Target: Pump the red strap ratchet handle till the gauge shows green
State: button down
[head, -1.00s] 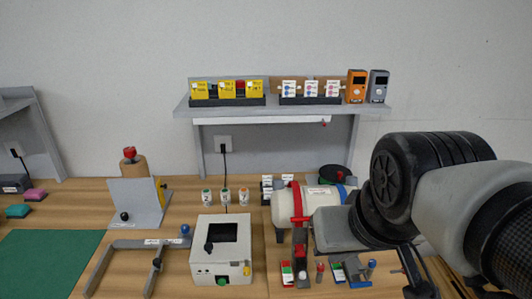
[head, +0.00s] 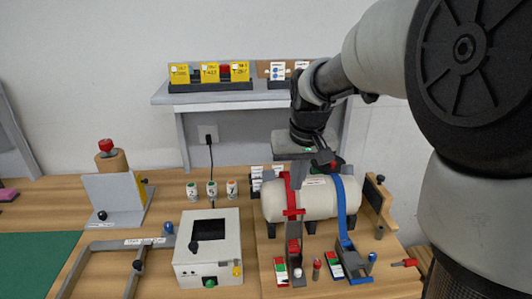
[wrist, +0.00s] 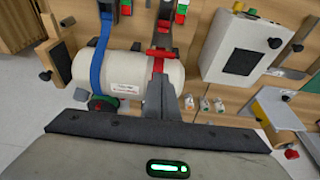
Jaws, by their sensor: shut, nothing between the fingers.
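A cream tank (head: 320,203) lies on the bench with a red strap (head: 286,195) and a blue strap around it. The red strap's ratchet, with a red-topped handle (head: 294,247), stands in front of the tank. Beside its foot is a small red and green gauge block (head: 281,270); its reading is too small to tell. My gripper (head: 299,176) points down at the back of the tank, shut and empty, apart from the handle. In the wrist view my fingers (wrist: 160,96) partly overlap the lower red strap (wrist: 158,64); the handle is cut off by the top edge.
The blue strap (head: 347,215) has its own ratchet and gauge block (head: 334,264) close to the right. A white box (head: 210,250) stands to the left. A black-faced board (head: 376,197) stands at the tank's right end.

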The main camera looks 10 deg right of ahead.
jog(key=x, duration=0.9)
jog(key=shift+s+f+b, duration=0.1)
jog(key=shift+b, duration=0.5)
